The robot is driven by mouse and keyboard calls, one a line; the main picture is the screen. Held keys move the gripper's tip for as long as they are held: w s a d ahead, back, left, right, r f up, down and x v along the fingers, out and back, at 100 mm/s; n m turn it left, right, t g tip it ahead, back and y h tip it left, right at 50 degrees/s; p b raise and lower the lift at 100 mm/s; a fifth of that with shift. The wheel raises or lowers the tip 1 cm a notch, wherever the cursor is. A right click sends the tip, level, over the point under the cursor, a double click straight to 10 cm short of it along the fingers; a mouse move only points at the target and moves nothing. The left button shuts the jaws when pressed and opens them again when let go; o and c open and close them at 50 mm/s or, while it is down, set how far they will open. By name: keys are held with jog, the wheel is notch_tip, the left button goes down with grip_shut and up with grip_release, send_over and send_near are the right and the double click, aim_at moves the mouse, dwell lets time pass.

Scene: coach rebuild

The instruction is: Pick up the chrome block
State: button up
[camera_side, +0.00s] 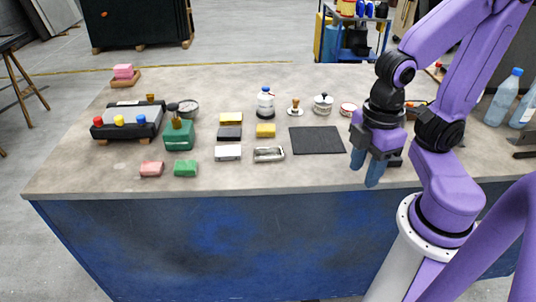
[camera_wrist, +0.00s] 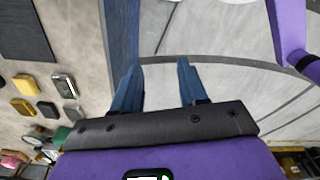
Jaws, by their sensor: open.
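The chrome block (camera_side: 268,154) lies on the worktop near its front edge, left of the black mat. It is shiny and mirror-like; in the wrist view it shows at the left (camera_wrist: 64,86). My gripper (camera_side: 366,168) hangs over the front edge of the worktop, right of the mat and well to the right of the block. Its blue fingers (camera_wrist: 158,88) are apart with nothing between them, and the floor shows below them in the wrist view.
A yellow block (camera_side: 265,130) sits just behind the chrome block. A column of yellow, black and pale blocks (camera_side: 228,152) stands close on its left. The black mat (camera_side: 316,140) lies between block and gripper. Red and green blocks (camera_side: 186,168) lie further left.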

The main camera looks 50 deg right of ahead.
jog(key=o, duration=1.1)
jog(key=w+a+f+m+y, duration=0.2)
jog(key=a+f+m, duration=0.1)
jog(key=a, duration=0.5)
jog(key=w+a+f+m+y, duration=0.2)
jog(key=w+a+f+m, duration=0.1)
jog(key=a, duration=0.6)
jog(key=w+a+f+m+t, duration=0.3)
jog(key=w+a+f+m, duration=0.2)
jog(key=w+m, duration=0.15)
jog(key=m+t+h, duration=0.8)
jog(key=m+h, duration=0.1)
jog(key=h, duration=0.7)
send_near(269, 155)
jog(key=x, duration=0.9)
jog(key=shift+w+d, duration=0.1)
